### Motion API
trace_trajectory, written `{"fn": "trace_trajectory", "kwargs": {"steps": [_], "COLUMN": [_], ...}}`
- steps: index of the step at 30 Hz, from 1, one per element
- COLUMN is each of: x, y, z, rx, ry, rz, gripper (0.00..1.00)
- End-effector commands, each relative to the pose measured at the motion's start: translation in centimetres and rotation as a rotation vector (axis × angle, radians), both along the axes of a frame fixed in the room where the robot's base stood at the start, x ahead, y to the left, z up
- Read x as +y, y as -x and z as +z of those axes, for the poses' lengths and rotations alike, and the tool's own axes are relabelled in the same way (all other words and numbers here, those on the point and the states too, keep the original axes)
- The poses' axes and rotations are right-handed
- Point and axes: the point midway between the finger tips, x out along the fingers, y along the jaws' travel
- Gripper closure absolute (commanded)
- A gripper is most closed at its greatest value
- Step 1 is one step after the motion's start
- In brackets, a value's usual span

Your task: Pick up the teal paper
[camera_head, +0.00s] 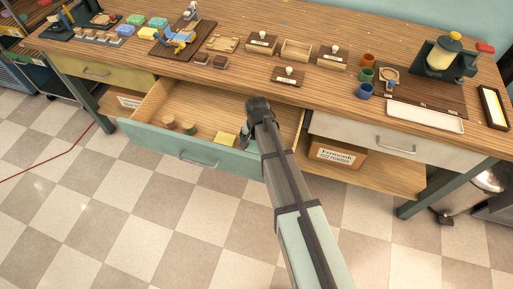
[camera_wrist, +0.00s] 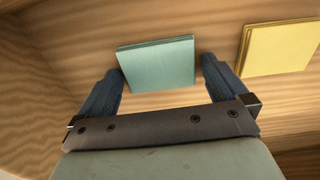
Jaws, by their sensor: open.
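The teal paper (camera_wrist: 157,64) is a square stack lying flat on the wooden drawer bottom in the wrist view. My gripper (camera_wrist: 162,75) is open, with one blue-grey finger on either side of the teal stack. No contact between the fingers and the paper is clear, and the height of the fingers above the drawer bottom is hard to tell. In the head view my gripper (camera_head: 246,136) reaches down into the open drawer (camera_head: 190,100), and the arm hides the teal paper there.
A yellow paper stack (camera_wrist: 279,47) lies close to the right finger; it also shows in the head view (camera_head: 225,139). The drawer walls surround my gripper. The tabletop (camera_head: 270,20) above holds trays, blocks and cups.

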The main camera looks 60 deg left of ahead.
Motion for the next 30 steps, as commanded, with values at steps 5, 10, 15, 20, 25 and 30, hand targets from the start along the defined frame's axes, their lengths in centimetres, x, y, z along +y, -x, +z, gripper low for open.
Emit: {"fn": "trace_trajectory", "kwargs": {"steps": [5,10,15,20,25,30], "x": [0.0,0.0,0.0,0.0,0.0,0.0], "y": [0.0,0.0,0.0,0.0,0.0,0.0], "z": [0.0,0.1,0.1,0.1,0.3,1.8], "rx": [0.000,0.000,0.000,0.000,-0.001,-0.001], "ry": [0.000,0.000,0.000,0.000,-0.001,-0.002], "rz": [0.000,0.000,0.000,0.000,0.000,0.000], "gripper": [0.05,0.21,0.37,0.42,0.42,0.42]}}
